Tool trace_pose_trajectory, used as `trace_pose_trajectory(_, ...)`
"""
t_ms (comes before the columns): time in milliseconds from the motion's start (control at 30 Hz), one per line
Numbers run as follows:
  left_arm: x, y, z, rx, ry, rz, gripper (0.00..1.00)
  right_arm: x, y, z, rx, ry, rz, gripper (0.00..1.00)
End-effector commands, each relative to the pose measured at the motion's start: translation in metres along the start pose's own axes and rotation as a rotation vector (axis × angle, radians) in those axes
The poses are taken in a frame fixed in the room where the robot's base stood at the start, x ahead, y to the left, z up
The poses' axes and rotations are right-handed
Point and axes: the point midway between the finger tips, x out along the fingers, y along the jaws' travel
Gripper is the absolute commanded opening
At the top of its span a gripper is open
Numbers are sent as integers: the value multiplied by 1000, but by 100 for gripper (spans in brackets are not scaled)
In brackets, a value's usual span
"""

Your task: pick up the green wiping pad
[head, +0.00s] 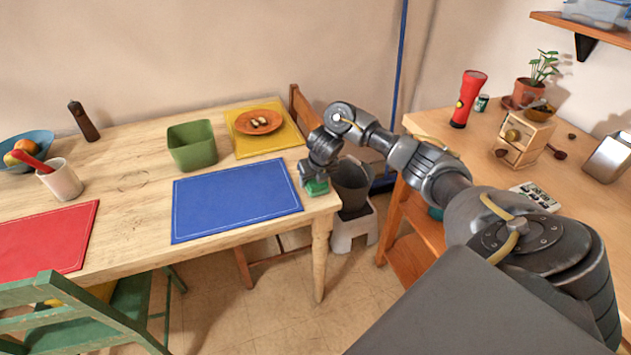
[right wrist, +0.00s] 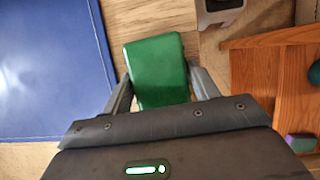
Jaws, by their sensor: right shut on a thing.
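The green wiping pad (head: 317,187) is at the right end of the wooden table, just right of the blue mat. My right gripper (head: 313,180) is over it from above and is shut on it. In the right wrist view the pad (right wrist: 158,70) sits between the two fingers (right wrist: 160,88), one against each side. Whether the pad still touches the table top, I cannot tell. My left gripper does not show.
The blue mat (head: 235,200) lies left of the gripper on the table (head: 135,150). A green bin (head: 192,147), a yellow mat (head: 270,143) with an orange plate (head: 258,122), and a red mat (head: 45,240) are also there. A dark bucket (head: 352,183) stands beyond the table's right edge.

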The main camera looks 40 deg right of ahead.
Motion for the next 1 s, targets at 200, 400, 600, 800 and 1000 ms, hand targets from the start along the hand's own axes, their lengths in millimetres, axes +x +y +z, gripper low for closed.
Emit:
trace_pose_trajectory(200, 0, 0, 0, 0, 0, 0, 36, 0, 0, 0, 0, 0, 0, 36)
trace_pose_trajectory(400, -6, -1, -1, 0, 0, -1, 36, -9, 0, 4, 0, -1, 1, 36)
trace_pose_trajectory(600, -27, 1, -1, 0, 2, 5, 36, -45, 1, 20, -2, -6, 1, 36)
trace_pose_trajectory(800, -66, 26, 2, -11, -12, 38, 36, -99, 33, 16, -8, -6, 2, 36)
trace_pose_trajectory(1000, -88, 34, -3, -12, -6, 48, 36, -130, 70, -3, -9, -4, 3, 36)
